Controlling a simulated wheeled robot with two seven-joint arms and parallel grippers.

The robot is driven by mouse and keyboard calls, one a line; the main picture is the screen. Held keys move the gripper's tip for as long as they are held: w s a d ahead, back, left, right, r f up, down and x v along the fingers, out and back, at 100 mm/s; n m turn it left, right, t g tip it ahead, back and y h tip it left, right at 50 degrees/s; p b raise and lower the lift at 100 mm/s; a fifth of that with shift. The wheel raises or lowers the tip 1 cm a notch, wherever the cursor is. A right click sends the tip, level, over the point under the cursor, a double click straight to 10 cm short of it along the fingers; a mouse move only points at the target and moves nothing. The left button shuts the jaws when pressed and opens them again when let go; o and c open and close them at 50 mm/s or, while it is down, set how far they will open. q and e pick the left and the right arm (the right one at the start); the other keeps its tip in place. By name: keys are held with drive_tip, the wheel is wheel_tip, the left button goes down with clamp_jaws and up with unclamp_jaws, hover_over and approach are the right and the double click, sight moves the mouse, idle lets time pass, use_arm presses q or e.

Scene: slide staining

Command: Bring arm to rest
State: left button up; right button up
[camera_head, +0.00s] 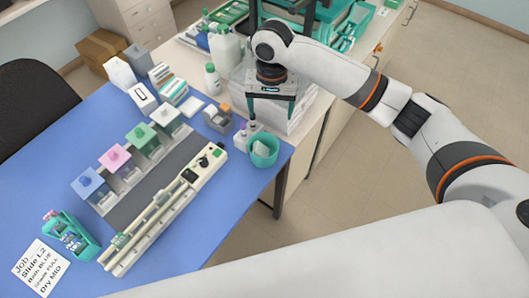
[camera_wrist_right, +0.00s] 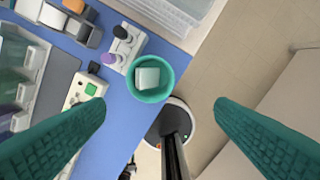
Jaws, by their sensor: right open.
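My right gripper (camera_head: 271,112) is open, with its fingers pointing down above the right end of the blue table. In the right wrist view its two teal fingers (camera_wrist_right: 160,108) are spread wide with nothing between them. A teal cup (camera_head: 264,162) with a pale block in it stands on the table's right edge, below the gripper and apart from it. The cup also shows in the right wrist view (camera_wrist_right: 152,99), ahead of the fingers. My left gripper is out of view.
The blue table (camera_head: 225,225) carries a long cream device (camera_head: 160,222), several lidded staining jars (camera_head: 117,160), a teal slide rack (camera_head: 70,238) and a written card (camera_head: 41,268). White bottles (camera_head: 225,48) and a clear bin stand near my right gripper. The floor (camera_head: 350,205) at right is bare.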

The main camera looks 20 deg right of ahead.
wheel_tip(320, 180, up, 4)
drive_tip(key=shift+f, duration=0.1)
idle(0.4)
